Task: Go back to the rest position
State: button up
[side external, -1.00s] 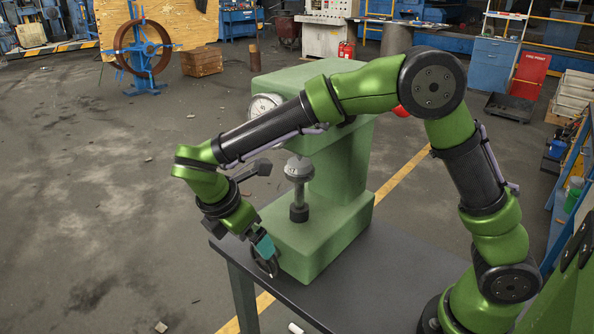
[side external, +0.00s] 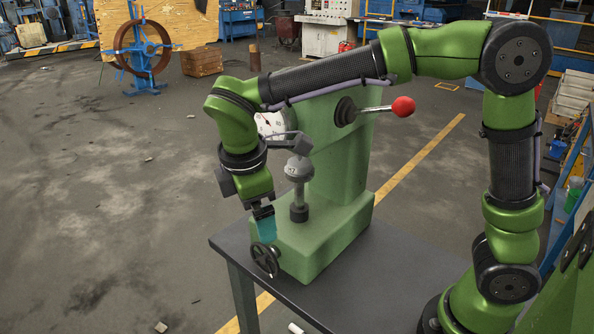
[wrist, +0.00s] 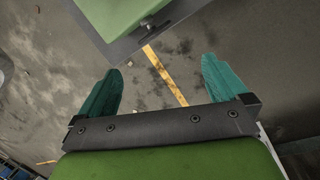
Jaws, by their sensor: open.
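My gripper (side external: 265,228) has teal fingers that point down, just above the black handwheel (side external: 265,260) on the front of the green press (side external: 312,238). In the side external view the fingertips look close to the wheel's upper rim; I cannot tell the exact gap. In the wrist view my gripper (wrist: 162,82) is open, its two fingers wide apart with nothing between them. The green press also shows at the top of the wrist view (wrist: 112,14).
The press stands on a dark table (side external: 362,262). The floor (side external: 110,220) left of the table is clear.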

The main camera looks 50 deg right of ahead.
jog(key=s+d+r+m+t+y, duration=0.3)
jog(key=s+d+m+t, duration=0.3)
jog(key=s+d+m, duration=0.6)
jog(key=d+m+y, duration=0.1)
jog(key=m, duration=0.4)
jog(key=shift+s, duration=0.35)
